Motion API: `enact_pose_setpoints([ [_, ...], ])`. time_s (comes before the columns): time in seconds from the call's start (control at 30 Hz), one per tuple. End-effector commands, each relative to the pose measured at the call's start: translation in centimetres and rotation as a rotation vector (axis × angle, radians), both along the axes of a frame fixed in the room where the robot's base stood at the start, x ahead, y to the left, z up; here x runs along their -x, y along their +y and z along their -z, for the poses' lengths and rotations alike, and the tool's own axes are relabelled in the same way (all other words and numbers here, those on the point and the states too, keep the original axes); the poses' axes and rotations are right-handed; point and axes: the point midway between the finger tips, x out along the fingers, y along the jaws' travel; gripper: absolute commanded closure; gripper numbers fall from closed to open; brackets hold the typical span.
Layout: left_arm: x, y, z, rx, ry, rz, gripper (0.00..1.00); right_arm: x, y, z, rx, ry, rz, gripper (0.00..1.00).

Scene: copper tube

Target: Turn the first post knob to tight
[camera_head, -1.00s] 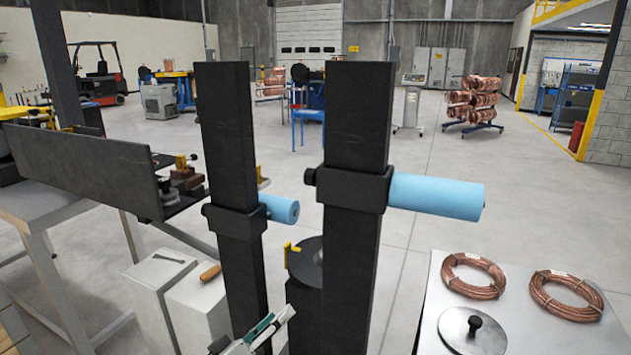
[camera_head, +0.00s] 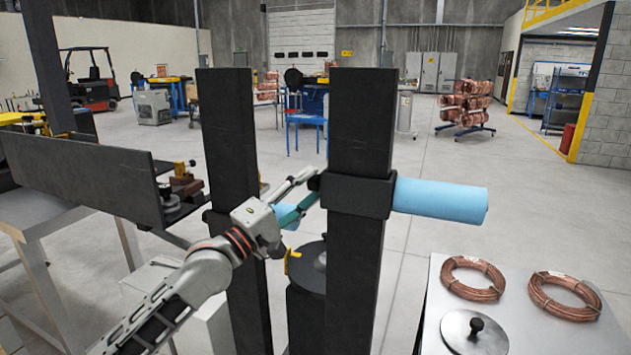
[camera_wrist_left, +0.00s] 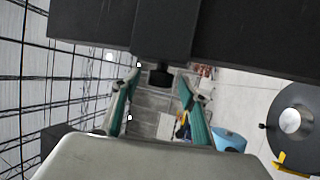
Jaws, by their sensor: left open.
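Two dark posts stand upright, a right one (camera_head: 360,120) and a left one (camera_head: 226,130). The right post's collar (camera_head: 357,195) carries a blue roller (camera_head: 440,200) pointing right and a small black knob (camera_head: 313,183) on its left side. My left gripper (camera_head: 311,187) reaches up from the lower left, fingers open on either side of this knob. In the left wrist view, the knob (camera_wrist_left: 160,75) lies between the open fingertips (camera_wrist_left: 160,83); whether they touch it is unclear. The left post's blue roller (camera_head: 288,216) and collar are partly hidden by my left arm. My right gripper is out of view.
A metal table (camera_head: 430,330) at the lower right holds two copper coils (camera_head: 473,278) and a round lid. A dark disc (camera_head: 312,262) with a yellow tab sits low between the posts. A dark panel (camera_head: 80,175) stands at left.

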Motion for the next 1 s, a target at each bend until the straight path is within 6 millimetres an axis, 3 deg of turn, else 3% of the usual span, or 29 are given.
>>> enact_pose_setpoints([
  [0.2,-1.6,-1.4,-0.7,-0.001,-0.001,0.000,0.57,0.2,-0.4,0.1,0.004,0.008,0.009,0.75],
  [0.53,-1.9,-1.7,-0.8,-0.001,-0.001,-0.002,0.57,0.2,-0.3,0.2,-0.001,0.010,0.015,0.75],
  [0.7,-1.9,-1.7,-0.8,-0.001,-0.001,-0.002,0.96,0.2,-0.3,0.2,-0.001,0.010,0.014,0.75],
  [1.0,-1.9,-1.6,-0.7,0.000,-0.010,-0.002,0.96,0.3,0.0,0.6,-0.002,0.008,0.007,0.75],
])
